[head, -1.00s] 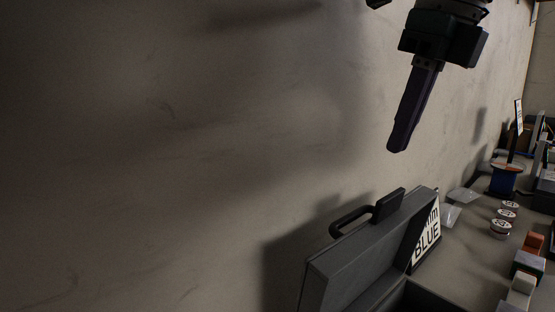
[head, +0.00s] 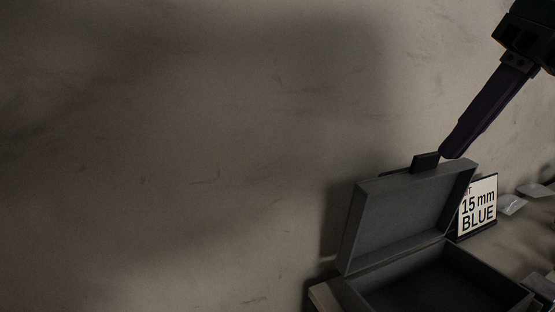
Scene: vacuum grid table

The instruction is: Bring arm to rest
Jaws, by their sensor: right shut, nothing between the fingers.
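My right gripper (head: 452,152) comes in from the top right corner on its dark arm. Its long dark fingers are shut together and empty, pointing down and to the left. In the picture, the fingertips show just above the raised lid of an open grey case (head: 400,222), close to the lid's dark latch or handle (head: 425,162). I cannot tell whether they touch it. My left gripper is not in view.
The case stands open on the table at the lower right, its inside dark. A sign reading "15 mm BLUE" (head: 478,207) stands right of the lid. Small clear packets (head: 511,205) lie farther right. A bare wall (head: 180,150) fills the left.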

